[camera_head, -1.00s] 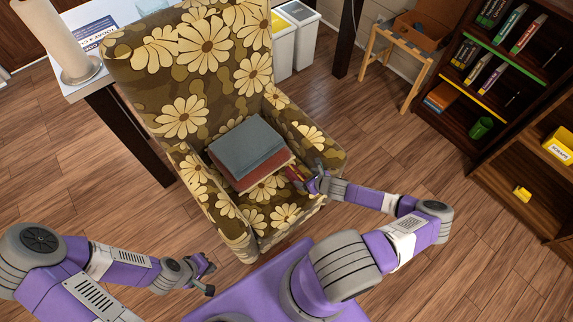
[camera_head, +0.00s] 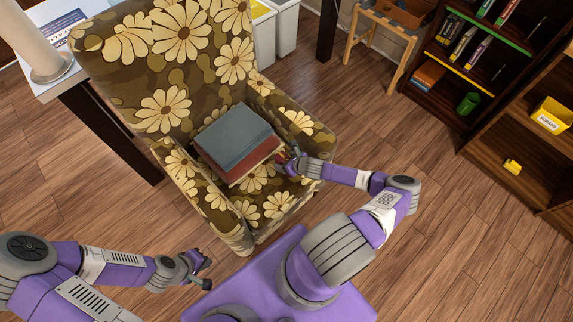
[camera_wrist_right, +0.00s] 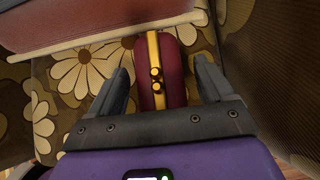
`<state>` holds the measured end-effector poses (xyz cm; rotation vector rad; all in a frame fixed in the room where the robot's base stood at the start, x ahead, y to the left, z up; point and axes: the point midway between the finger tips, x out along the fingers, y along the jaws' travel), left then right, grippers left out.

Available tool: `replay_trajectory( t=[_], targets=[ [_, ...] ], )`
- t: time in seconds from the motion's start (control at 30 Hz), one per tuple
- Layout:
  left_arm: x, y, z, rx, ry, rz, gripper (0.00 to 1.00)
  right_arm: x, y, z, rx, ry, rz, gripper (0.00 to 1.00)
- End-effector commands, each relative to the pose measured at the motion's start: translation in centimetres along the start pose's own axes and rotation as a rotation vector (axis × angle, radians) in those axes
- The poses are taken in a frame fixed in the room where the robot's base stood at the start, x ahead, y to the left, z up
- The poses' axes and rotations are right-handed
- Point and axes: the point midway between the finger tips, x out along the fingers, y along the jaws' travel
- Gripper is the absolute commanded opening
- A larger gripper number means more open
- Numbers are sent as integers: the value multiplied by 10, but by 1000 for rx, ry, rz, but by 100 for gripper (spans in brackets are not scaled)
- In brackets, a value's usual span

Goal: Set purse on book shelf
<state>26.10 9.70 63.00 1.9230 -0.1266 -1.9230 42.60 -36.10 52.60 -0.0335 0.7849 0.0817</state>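The purse is dark red with a gold clasp. It stands on the flowered armchair's seat, beside a stack of books, and shows clearly in the right wrist view (camera_wrist_right: 172,82). My right gripper (camera_wrist_right: 160,88) is open, with one finger on each side of the purse and a visible gap to each. In the head view this gripper (camera_head: 287,163) mostly hides the purse. My left gripper (camera_head: 203,270) is open and empty at lower left, away from the chair. The dark wooden book shelf (camera_head: 435,101) stands at upper right, holding several books and a green cup.
The armchair (camera_head: 160,60) holds the grey and red books (camera_head: 235,135). A second shelf unit (camera_head: 540,185) with yellow bins (camera_head: 552,114) stands at right. A wooden stool (camera_head: 385,45) is behind. Bare floor (camera_head: 450,240) lies between chair and shelves.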

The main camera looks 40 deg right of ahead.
Motion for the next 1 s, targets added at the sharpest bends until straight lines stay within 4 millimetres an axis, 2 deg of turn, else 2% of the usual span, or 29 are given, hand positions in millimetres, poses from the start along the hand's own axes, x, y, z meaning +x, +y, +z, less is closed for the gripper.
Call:
replay_trajectory(
  t=[0.03,0.07,0.4,0.67,1.0],
  targets=[
    [0,0,0,0,0,0,0,0,0,0,0,0,0,72],
    [0,0,0,0,0,0,0,0,0,0,0,0,0,68],
    [0,0,0,0,0,0,0,0,0,0,-1,-1,0,16],
    [-3,1,0,0,0,0,0,-5,0,5,-2,-1,0,16],
    [-29,11,1,0,0,0,0,-51,0,51,-5,-2,-1,16]
  ],
)
